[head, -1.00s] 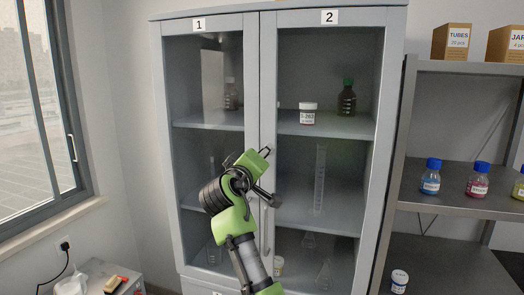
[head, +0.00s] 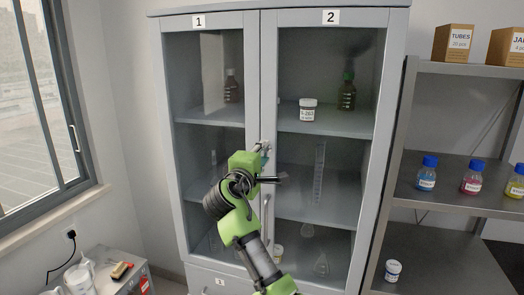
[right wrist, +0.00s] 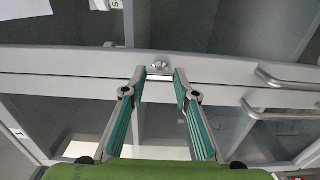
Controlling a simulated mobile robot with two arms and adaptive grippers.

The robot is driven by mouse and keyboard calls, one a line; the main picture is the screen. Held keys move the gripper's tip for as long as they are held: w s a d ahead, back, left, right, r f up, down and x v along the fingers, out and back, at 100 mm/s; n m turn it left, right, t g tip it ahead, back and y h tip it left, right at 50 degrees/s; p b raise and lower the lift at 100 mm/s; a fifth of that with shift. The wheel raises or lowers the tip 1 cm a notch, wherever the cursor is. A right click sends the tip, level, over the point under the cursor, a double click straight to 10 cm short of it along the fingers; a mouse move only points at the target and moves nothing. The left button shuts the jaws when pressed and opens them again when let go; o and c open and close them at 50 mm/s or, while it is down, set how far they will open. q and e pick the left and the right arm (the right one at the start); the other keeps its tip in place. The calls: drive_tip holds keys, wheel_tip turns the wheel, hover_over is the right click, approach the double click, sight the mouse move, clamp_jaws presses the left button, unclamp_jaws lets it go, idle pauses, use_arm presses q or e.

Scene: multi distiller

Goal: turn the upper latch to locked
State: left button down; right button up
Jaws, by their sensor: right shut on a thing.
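The upper latch (right wrist: 160,67) is a small metal piece on the frame where the two cabinet doors meet. In the head view my right gripper (head: 265,151) is at the seam between the doors, above the door handles, and covers most of the latch. The latch's exact angle is too small to tell. The tall grey cabinet (head: 253,60) has glass doors marked 1 and 2, both shut. My left gripper is not in view.
Two vertical door handles (right wrist: 290,80) are close to the latch, below it in the head view. Glassware and a white jar (head: 308,109) stand behind the glass. A shelf rack (head: 450,195) with bottles stands right, a low cluttered table (head: 128,283) left.

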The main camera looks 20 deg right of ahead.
drive_tip(key=shift+d+r, duration=0.1)
drive_tip(key=shift+r, duration=0.1)
idle(0.3)
drive_tip(key=o, duration=1)
drive_tip(key=shift+o, duration=0.4)
drive_tip(key=shift+w+d+f, duration=0.1)
drive_tip(key=shift+d+f, duration=0.1)
drive_tip(key=shift+a, duration=0.25)
drive_tip(key=v, duration=1.1)
drive_tip(key=shift+s, duration=0.35)
drive_tip(key=shift+a, duration=0.1)
